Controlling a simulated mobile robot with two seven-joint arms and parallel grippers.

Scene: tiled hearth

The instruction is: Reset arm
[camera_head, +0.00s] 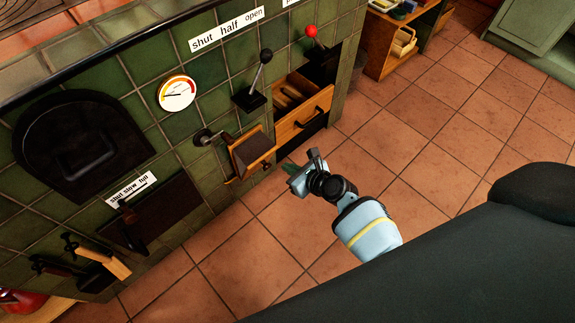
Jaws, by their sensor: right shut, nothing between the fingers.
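My right gripper (304,175) is at the end of my light blue arm, which comes in from the lower right. It is shut and empty, in front of the tiled hearth and over the floor. It is just right of a small wooden flap or box (252,152) on the hearth front, and I cannot tell a touch from a small gap. An open wooden drawer (300,123) with a dark handle is above it in the picture. My left gripper does not show.
The green tiled hearth (120,60) carries a round gauge (177,93), a black-knobbed lever (262,68), a red-knobbed lever (311,32) and a dark arched door (80,146). A wooden shelf (398,45) stands at the back. The tiled floor (440,130) at right is clear.

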